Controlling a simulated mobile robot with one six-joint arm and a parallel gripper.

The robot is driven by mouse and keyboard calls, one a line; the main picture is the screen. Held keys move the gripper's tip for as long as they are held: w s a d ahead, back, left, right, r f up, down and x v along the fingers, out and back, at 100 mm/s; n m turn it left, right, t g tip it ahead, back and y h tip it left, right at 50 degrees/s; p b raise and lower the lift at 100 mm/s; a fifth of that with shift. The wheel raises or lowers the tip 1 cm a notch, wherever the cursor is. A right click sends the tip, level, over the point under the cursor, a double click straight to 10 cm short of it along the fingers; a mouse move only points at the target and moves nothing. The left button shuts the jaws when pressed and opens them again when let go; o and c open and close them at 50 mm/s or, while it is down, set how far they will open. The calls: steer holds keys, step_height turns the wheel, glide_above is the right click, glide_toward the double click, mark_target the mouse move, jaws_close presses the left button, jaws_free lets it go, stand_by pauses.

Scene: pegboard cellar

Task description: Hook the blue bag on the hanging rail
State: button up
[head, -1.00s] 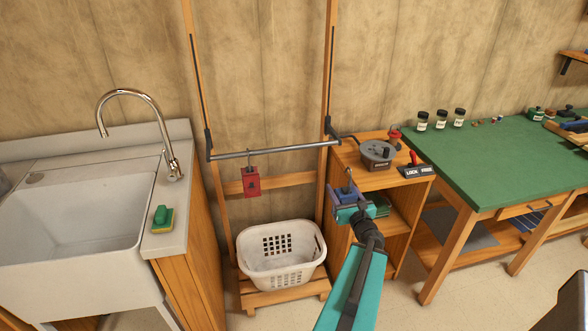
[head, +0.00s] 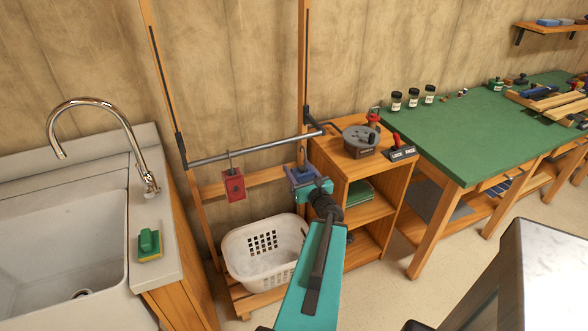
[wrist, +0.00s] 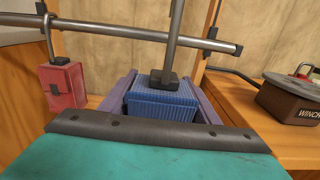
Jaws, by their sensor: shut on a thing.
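The hanging rail (head: 250,150) is a grey bar between two wooden uprights; it crosses the top of the wrist view (wrist: 110,28). My gripper (head: 303,178) is shut on the blue bag (wrist: 160,100), a small ribbed blue block held upright between the purple fingers. In the head view the bag (head: 301,172) is mostly hidden by my gripper, near the rail's right end. Its grey hook stem (wrist: 172,48) rises from the top and passes in front of the rail in the wrist view. The stem's upper end is out of that view, so I cannot tell whether it is over the bar.
A red bag (head: 233,185) hangs by its hook on the rail's left part. A white laundry basket (head: 262,255) stands below. A wooden cabinet (head: 375,195) with a winch (head: 361,141) stands close on the right, the sink (head: 60,240) on the left. The rail's middle is free.

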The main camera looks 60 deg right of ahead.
steer(key=shift+w+d, duration=0.1)
steer(key=shift+w, duration=0.1)
steer(key=w+d+f+b, duration=0.2)
steer(key=w+d+f, duration=0.1)
steer(key=w+d, duration=0.5)
steer(key=shift+w+f, duration=0.35)
steer(key=shift+w, duration=1.15)
stand_by(1.4)
steer(key=shift+b, duration=0.35)
steer(key=o, duration=1.4)
steer(key=shift+f, duration=0.1)
steer(key=shift+s, duration=0.1)
